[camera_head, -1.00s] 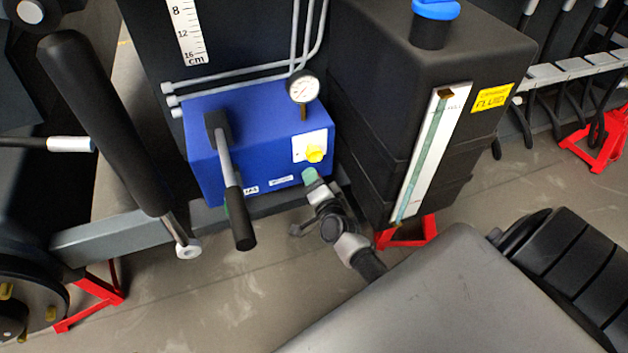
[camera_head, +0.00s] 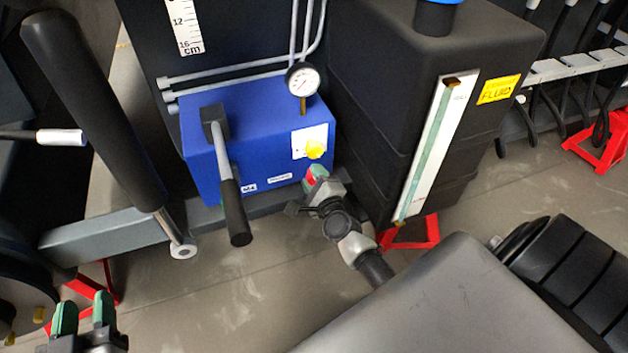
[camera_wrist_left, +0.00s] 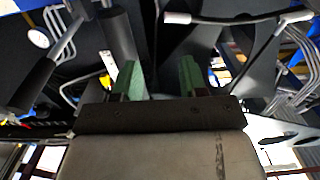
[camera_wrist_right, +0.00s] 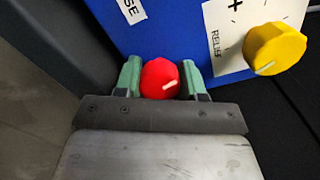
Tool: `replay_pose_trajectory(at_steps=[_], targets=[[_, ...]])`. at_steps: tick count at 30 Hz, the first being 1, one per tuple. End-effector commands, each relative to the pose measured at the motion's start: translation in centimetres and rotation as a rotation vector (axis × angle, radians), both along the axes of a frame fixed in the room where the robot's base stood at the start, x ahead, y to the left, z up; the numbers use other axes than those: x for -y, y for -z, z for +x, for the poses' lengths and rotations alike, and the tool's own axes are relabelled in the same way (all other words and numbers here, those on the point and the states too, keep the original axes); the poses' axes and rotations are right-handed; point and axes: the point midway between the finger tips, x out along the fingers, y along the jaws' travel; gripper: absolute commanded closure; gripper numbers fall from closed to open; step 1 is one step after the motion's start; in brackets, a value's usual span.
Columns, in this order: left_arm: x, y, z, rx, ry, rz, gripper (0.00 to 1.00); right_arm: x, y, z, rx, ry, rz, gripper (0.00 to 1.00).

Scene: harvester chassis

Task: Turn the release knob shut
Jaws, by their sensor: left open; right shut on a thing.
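The red release knob (camera_wrist_right: 160,79) sits low on the front of the blue pump block (camera_head: 255,140). Its white pointer mark slants up to the right in the right wrist view. My right gripper (camera_wrist_right: 162,82) is shut on this knob, with one green finger on each side. In the head view the right gripper (camera_head: 317,179) is at the block's lower right corner, and a bit of red shows between its fingers. My left gripper (camera_head: 83,312) is open and empty at the lower left, far from the block.
A yellow knob (camera_wrist_right: 274,49) on a white plate marked RELIEF is close to my right gripper. A pump lever (camera_head: 233,195) with a black grip hangs in front of the block. A black fluid tank (camera_head: 390,110) stands to the right. A black cylinder (camera_head: 95,110) is at the left.

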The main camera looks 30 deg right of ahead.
Motion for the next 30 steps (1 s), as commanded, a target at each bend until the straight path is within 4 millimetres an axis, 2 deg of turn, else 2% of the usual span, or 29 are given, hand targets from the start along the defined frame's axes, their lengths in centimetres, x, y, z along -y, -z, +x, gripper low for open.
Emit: replay_pose_trajectory(at_steps=[12, 30], targets=[[0.6, -3.3, -0.2, 0.271, 0.016, -0.072, 0.57, 0.1, 0.2, -0.1, 0.057, 0.003, 0.240, 0.84], [0.7, -4.2, -0.4, 0.333, 0.020, -0.089, 0.57, 0.1, 0.1, -0.1, 0.070, 0.003, 0.298, 0.84]])
